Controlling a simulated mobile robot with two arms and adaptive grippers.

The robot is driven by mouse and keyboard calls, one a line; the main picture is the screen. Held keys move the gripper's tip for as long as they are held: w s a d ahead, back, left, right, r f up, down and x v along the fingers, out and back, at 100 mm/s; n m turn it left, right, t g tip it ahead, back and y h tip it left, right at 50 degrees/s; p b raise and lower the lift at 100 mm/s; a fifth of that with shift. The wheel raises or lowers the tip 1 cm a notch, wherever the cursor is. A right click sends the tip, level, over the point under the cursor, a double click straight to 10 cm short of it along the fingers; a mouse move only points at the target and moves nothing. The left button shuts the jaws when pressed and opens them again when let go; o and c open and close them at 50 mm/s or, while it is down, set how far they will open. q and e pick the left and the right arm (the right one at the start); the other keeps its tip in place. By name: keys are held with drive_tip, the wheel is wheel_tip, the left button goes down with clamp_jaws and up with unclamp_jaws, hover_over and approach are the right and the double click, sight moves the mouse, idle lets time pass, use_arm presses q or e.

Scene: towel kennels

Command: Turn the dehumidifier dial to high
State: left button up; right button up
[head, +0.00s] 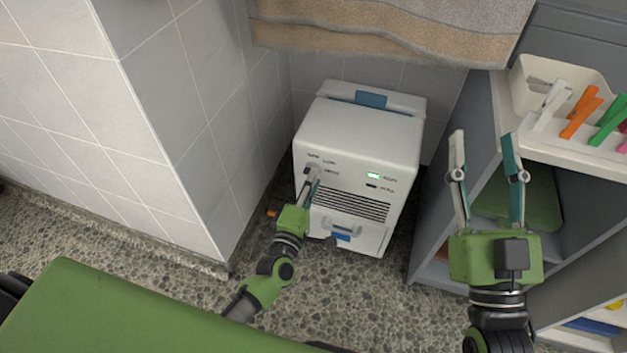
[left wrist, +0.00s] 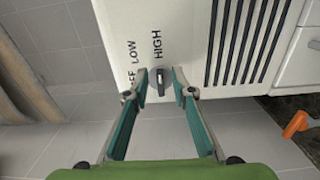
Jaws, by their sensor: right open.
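The white dehumidifier (head: 365,130) stands on the floor in a corner between tiled walls and a shelf unit. Its dial (left wrist: 160,82) is a small grey knob on the front, with the labels OFF, LOW and HIGH beside it. HIGH lies straight above the knob in the left wrist view. The knob looks long in that direction, but its pointer is too small to be sure of. My left gripper (left wrist: 160,87) is open, one fingertip on each side of the knob with small gaps; it also shows in the head view (head: 312,184). My right gripper (head: 487,150) is open and empty before the shelf.
A grey shelf unit (head: 455,180) stands close on the right, with a bin of coloured pegs (head: 530,92) on top. A tan towel (head: 390,30) hangs above the dehumidifier. A green padded surface (head: 130,310) fills the lower left. A small orange object (left wrist: 296,124) lies near the dehumidifier.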

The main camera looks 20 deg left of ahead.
use_arm(q)
drive_tip(key=s, duration=1.1)
drive_tip(key=shift+s+a, duration=0.15)
drive_tip(key=shift+s, duration=0.1)
